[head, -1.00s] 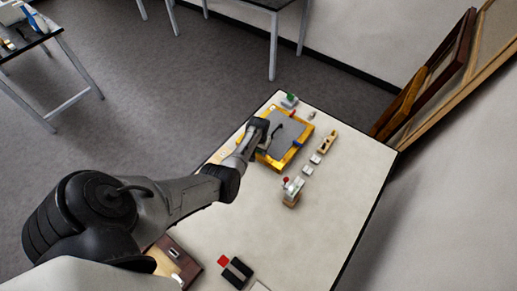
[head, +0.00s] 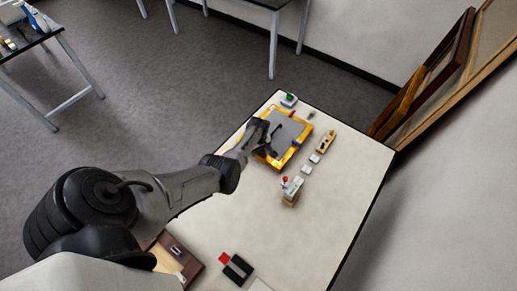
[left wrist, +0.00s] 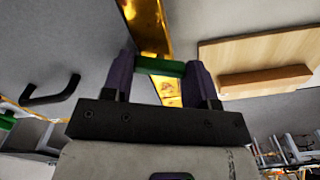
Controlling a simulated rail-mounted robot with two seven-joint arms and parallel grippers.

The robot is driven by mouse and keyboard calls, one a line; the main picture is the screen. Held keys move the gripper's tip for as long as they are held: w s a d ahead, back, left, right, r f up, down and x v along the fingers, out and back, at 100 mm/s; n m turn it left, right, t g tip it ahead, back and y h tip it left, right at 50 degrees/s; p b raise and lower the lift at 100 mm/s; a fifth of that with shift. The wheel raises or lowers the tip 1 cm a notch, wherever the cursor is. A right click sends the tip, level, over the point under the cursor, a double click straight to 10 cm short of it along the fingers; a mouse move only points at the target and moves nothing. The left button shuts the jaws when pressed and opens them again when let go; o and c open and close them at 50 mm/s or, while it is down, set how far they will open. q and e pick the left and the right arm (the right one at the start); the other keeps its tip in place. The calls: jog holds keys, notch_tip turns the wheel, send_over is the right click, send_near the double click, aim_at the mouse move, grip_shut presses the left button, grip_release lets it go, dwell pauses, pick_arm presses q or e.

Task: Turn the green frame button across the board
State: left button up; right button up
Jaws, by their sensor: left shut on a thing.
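The gilt frame (head: 300,148) lies on the table around a grey board (head: 290,130). My left gripper (head: 268,138) is over the frame's left side in the head view and hides part of it. In the left wrist view, the fingers of my left gripper (left wrist: 160,72) are shut on the green frame button (left wrist: 160,68), which spans between the tips. The gilt frame edge (left wrist: 145,22) runs behind it, with the grey board (left wrist: 70,40) on the left. Another green piece (left wrist: 6,121) shows at the left edge. My right gripper is not in view.
A black handle (left wrist: 50,92) stands on the board in the left wrist view. A blue piece (head: 297,142) is on the frame's right side. Small blocks (head: 314,158) and a wooden holder (head: 326,142) lie to the right. The table's right front (head: 310,235) is clear.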

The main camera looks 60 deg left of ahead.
pick_arm(q)
jog(key=n, duration=0.3)
jog(key=shift+n, duration=1.1)
jog(key=o, duration=0.9)
jog(key=shift+o, duration=0.2)
jog(key=shift+r, duration=0.1)
